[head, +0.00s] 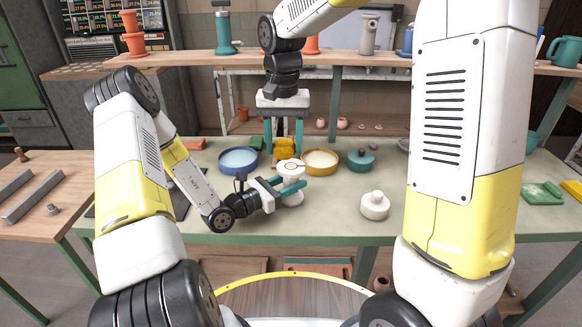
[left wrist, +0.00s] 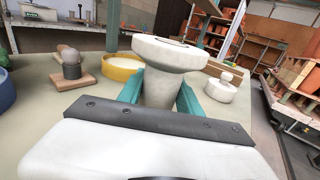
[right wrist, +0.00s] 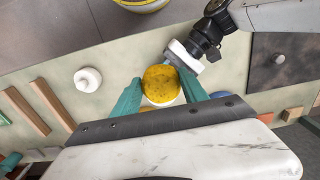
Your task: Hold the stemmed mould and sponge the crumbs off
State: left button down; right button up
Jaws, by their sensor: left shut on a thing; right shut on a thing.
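The white stemmed mould (head: 291,168) stands upright in my left gripper (head: 291,188), above the near middle of the worktable. In the left wrist view the teal fingers close on the stem, below the wide rim of the mould (left wrist: 165,52). Small dark marks show on its top; I cannot tell whether they are crumbs. My right gripper (head: 284,136) points down from above and is shut on a yellow sponge (head: 284,148). In the right wrist view the speckled sponge (right wrist: 160,84) sits between the fingers and hides what lies below.
A white knobbed piece (head: 375,206) stands at the near right. The table (head: 440,220) is bare around it.

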dwell(0.8)
pick_arm(q)
jog(key=c, duration=0.7)
grip_release()
jog(key=shift+f, duration=0.1)
jog(key=shift+a, duration=0.1)
jog(key=shift+v, duration=4.45)
